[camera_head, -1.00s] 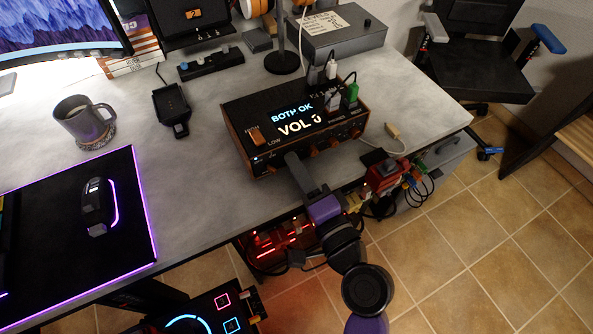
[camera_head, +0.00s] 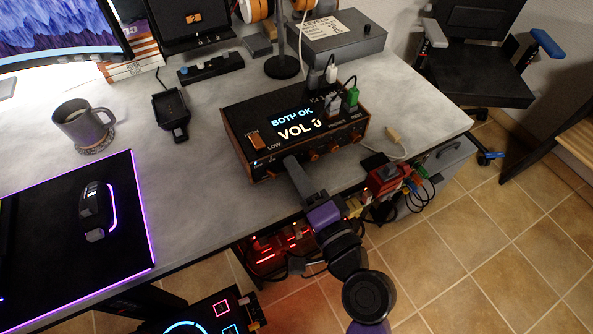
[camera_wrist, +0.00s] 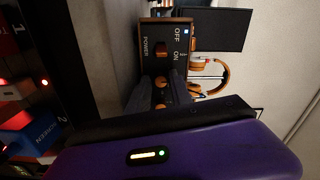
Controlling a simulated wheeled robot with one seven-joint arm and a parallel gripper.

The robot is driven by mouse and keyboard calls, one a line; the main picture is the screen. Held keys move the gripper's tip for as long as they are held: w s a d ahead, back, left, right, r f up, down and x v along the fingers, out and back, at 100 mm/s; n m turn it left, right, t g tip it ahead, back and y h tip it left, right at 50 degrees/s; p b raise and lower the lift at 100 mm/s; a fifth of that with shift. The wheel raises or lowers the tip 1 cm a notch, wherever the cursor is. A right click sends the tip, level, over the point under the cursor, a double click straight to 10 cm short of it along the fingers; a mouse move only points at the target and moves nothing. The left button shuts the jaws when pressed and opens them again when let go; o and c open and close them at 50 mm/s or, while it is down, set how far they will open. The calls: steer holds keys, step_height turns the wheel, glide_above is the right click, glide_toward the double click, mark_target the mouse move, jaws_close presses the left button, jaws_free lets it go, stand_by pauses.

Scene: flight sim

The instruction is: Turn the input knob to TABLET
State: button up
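The black box with wooden sides (camera_head: 240,130) stands near the table's front edge. Its screen (camera_head: 298,124) reads "BOTH OK" and "VOL 0". Orange knobs (camera_head: 334,146) line its front face; I cannot tell which is the input knob, and no TABLET label is readable. My gripper (camera_head: 291,160) is at the left part of that face. In the wrist view, its two dark fingers (camera_wrist: 159,94) are apart, with orange knobs (camera_wrist: 160,82) visible in the gap. I cannot tell whether the fingers touch a knob. The POWER switch (camera_wrist: 161,48), marked OFF and ON, is beyond the fingertips.
Plugs, including a green one (camera_head: 350,98), stick up from the box's top right. A grey box (camera_head: 345,40) and a lamp base (camera_head: 283,66) stand behind. Red and colored connectors (camera_head: 385,178) hang at the table edge right of my arm.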

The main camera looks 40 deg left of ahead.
steer(key=v, duration=0.7)
steer(key=shift+s+d, duration=0.15)
steer(key=shift+d, duration=0.2)
